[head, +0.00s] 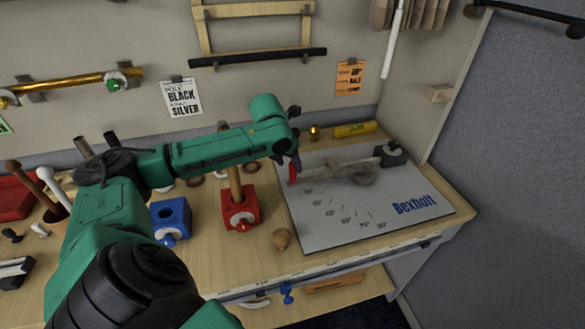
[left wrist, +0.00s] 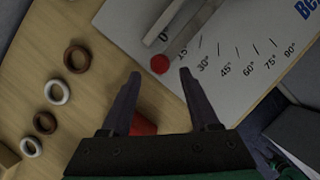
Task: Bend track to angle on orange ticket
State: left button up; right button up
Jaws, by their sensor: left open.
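The orange ticket (head: 350,77) hangs on the back wall; its print is too small to read. The pale angle board (head: 420,225) lies on the right of the table. The grey track (head: 335,168) lies on it and shows in the left wrist view as grey bars (left wrist: 198,28). Its red end knob (left wrist: 160,64) is near the 0 and 15 degree marks. My left gripper (left wrist: 159,74) is open and empty, its fingertips apart on either side of the knob's near side. In the head view the left gripper (head: 290,168) partly hides the knob. My right gripper is out of view.
A black block (head: 393,154) stands at the track's far end. Several rings lie behind.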

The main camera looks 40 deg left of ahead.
aim_at(294, 169)
pick_arm(q)
jog(key=x, duration=0.5)
jog(key=shift+w, duration=0.35)
jog(key=shift+s, duration=0.25)
jog(key=c, duration=0.4)
jog(key=shift+w, duration=0.1)
jog(key=c, duration=0.5)
grip_shut()
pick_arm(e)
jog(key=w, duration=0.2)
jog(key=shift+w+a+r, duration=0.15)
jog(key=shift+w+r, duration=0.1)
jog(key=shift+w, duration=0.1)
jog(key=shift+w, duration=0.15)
